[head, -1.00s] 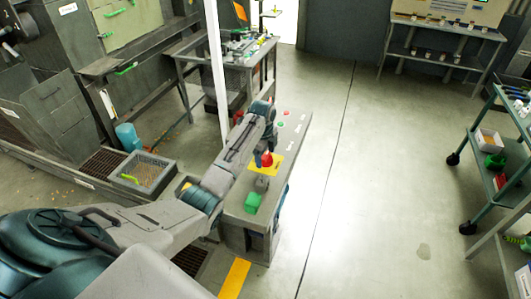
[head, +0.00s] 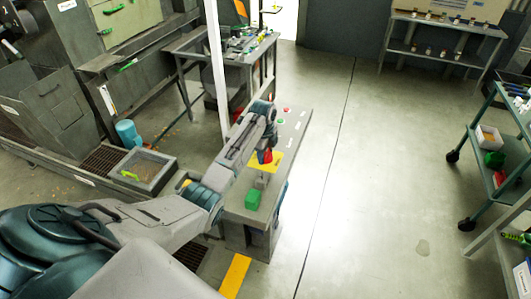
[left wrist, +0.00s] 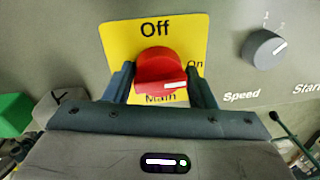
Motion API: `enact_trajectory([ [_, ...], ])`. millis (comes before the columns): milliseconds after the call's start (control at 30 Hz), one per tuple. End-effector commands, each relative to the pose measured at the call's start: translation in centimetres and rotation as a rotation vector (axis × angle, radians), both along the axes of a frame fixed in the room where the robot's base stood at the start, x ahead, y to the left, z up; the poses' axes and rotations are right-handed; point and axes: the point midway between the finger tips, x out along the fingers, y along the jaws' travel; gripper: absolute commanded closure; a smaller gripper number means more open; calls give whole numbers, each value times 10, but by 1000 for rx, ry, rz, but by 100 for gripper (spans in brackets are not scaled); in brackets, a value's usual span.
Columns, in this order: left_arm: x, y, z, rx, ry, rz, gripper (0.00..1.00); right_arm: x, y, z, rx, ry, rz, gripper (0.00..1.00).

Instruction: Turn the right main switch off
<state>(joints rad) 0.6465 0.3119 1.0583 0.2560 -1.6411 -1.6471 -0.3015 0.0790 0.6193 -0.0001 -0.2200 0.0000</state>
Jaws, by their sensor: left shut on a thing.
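The main switch is a red knob (left wrist: 158,72) on a yellow plate (left wrist: 188,30) in the left wrist view. The plate reads "Off" above the knob, "On" at its right and "Main" below. The knob's white mark is on its right side, toward "On". My left gripper (left wrist: 160,85) has one finger on each side of the knob and is shut on it. In the head view the knob (head: 267,156) is partly hidden by my left gripper (head: 266,150), over the yellow plate (head: 276,161) on the grey control box. My right gripper is not in view.
A grey "Speed" knob (left wrist: 265,48) is right of the plate in the wrist view. A green block (head: 252,200) sits at the box's near end. A white post (head: 216,70) stands behind my arm. Open floor (head: 370,180) lies to the right.

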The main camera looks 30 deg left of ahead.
Motion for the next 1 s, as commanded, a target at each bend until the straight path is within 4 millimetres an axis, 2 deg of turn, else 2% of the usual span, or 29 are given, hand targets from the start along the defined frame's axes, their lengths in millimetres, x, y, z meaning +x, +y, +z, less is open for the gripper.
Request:
enact_trajectory([
  [267, -1, -2, -2, -3, 6, 163, 72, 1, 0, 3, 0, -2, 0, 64],
  [1000, -2, -4, -3, -1, 7, 861, 72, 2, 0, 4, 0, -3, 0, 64],
])
